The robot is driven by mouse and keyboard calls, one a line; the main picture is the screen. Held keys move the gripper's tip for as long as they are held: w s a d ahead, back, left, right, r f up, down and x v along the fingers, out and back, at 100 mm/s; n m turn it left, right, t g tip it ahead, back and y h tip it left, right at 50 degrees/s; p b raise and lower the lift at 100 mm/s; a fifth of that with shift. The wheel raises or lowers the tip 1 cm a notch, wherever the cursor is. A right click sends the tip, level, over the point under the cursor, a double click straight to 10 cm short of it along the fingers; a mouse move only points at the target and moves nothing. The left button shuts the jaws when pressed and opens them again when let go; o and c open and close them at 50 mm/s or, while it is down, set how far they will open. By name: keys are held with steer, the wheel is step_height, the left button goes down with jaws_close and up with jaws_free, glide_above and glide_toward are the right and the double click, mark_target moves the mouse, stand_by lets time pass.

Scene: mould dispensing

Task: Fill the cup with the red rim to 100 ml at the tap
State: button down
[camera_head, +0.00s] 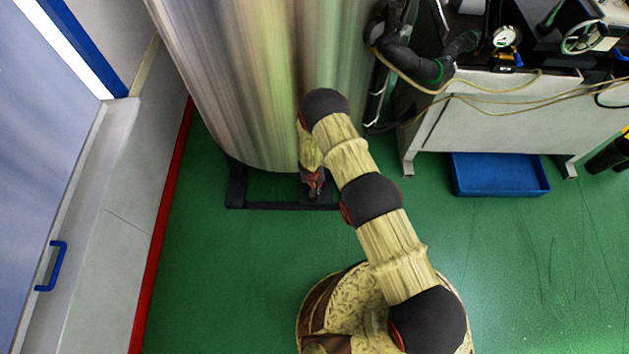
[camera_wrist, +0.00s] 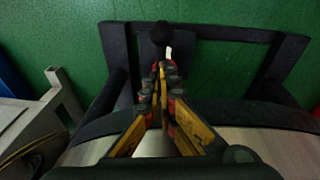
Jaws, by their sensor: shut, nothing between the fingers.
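My gripper (camera_head: 314,188) hangs down in front of a large steel tank (camera_head: 235,85), near its lower edge. In the wrist view my gripper (camera_wrist: 164,66) has its yellow and black fingers together, with nothing between them. A dark round knob (camera_wrist: 161,33) with a small pale piece beside it shows just beyond the fingertips; I cannot tell whether it is part of the tap. The red-rimmed cup is not visible in either view.
The tank stands on a dark frame (camera_head: 262,207) on the green floor. A grey bench (camera_head: 490,115) with hoses and a gauge (camera_head: 506,37) is at the right, with a blue tray (camera_head: 498,187) below. A red-edged wall (camera_head: 150,270) lies left. Floor at lower right is clear.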

steer(key=shift+s+d+f+b, duration=0.1)
steer(key=shift+s+f+b, duration=0.45)
steer(key=shift+f, duration=0.45)
steer(key=shift+s+f, duration=0.4)
steer(key=shift+f, duration=0.15)
steer(key=shift+s+f+b, duration=0.25)
steer(key=shift+f+b, duration=0.65)
steer(key=shift+f, duration=0.2)
steer(key=shift+s+f+b, duration=0.25)
steer(key=shift+f+b, duration=0.6)
steer(key=shift+f, duration=0.2)
